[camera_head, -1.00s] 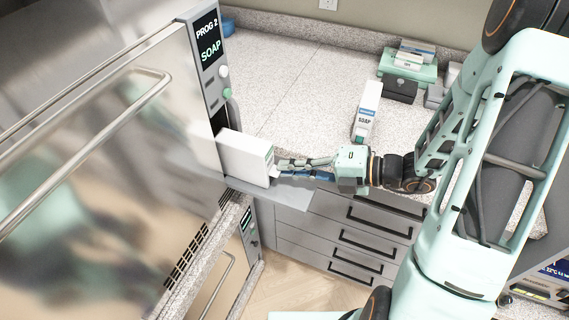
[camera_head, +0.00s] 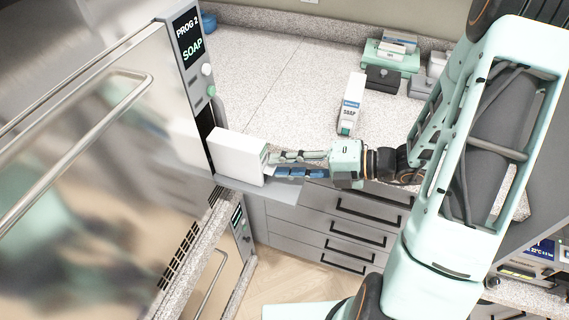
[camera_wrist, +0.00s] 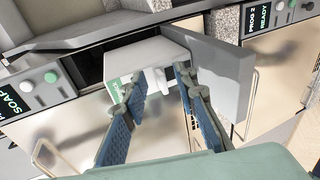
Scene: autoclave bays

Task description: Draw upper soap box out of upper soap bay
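The upper soap box (camera_head: 236,155), a white carton with a green label on its end, sticks partly out of the upper soap bay (camera_head: 206,122), over a grey flap (camera_head: 270,192). Its inner end is hidden in the bay. My gripper (camera_head: 270,165) is at the box's outer end. In the wrist view my gripper (camera_wrist: 155,90) has its two blue-padded fingers spread wide, with the box (camera_wrist: 150,55) beyond and between the tips. A white tab on the box's end shows between them. I cannot tell whether either finger touches the box.
Green and dark boxes (camera_head: 390,62) sit at the back right. Grey drawers (camera_head: 345,225) are below. The large steel door with a bar handle (camera_head: 90,140) fills the left.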

